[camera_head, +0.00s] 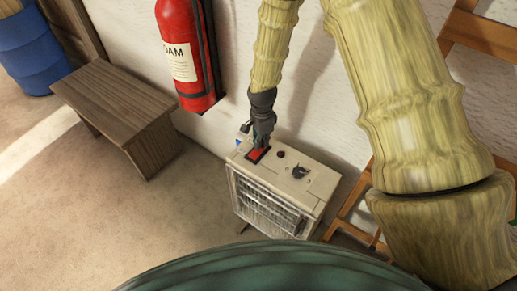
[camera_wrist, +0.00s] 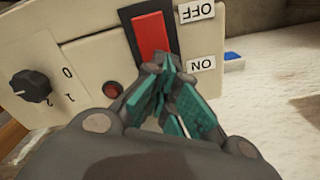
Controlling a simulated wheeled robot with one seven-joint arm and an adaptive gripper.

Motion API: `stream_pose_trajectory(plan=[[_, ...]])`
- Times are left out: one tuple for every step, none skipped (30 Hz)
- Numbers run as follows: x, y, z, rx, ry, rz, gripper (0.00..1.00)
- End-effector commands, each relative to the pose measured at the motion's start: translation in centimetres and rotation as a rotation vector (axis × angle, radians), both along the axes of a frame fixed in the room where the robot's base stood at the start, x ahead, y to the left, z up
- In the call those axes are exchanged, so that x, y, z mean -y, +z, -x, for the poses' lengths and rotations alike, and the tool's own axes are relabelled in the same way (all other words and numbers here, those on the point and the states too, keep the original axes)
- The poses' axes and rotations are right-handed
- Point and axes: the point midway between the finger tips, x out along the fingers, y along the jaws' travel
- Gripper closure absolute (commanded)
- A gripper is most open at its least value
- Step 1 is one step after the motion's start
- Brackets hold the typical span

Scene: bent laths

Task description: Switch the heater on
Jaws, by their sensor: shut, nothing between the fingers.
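The heater (camera_head: 280,191) is a cream box with a wire grille on its front, standing on the floor by the wall. On its top is a red rocker switch (camera_head: 257,154) in a black frame. In the wrist view the red switch (camera_wrist: 151,36) lies between an OFF label (camera_wrist: 196,11) and an ON label (camera_wrist: 201,64). My gripper (camera_head: 259,143) is shut and empty, pointing down at the switch. In the wrist view its teal fingertips (camera_wrist: 166,68) cover the ON end of the switch. I cannot tell whether they touch it.
A black knob (camera_wrist: 31,87) and a dark red lamp (camera_wrist: 112,90) sit beside the switch. A fire extinguisher (camera_head: 187,55) hangs on the wall at left. A wooden bench (camera_head: 117,97) and blue barrel (camera_head: 32,48) stand further left. Floor left of the heater is clear.

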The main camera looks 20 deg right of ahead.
Motion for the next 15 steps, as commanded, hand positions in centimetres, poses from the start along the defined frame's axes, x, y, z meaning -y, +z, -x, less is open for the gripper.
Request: stream_pose_trajectory(plan=[[0.0,-0.09,0.01,0.0,0.0,0.0,1.0],[0.0,-0.13,0.0,0.0,0.0,0.0,1.0],[0.0,-0.17,0.0,0.0,0.0,0.0,1.0],[0.0,-0.2,0.0,0.0,0.0,0.0,1.0],[0.0,-0.23,0.0,0.0,0.0,0.0,1.0],[0.0,-0.28,0.0,0.0,0.0,0.0,1.0],[0.0,-0.31,0.0,0.0,0.0,0.0,1.0],[0.0,-0.35,0.0,0.0,0.0,0.0,1.0],[0.0,-0.39,0.0,0.0,0.0,0.0,1.0],[0.0,-0.43,0.0,0.0,0.0,0.0,1.0],[0.0,-0.47,0.0,0.0,0.001,0.0,1.0],[0.0,-0.46,0.0,0.0,0.001,0.0,1.0],[0.0,-0.44,0.0,0.0,0.001,0.0,1.0],[0.0,-0.42,0.01,0.0,0.001,0.0,1.0],[0.0,-0.34,0.01,0.0,0.001,0.0,1.0]])
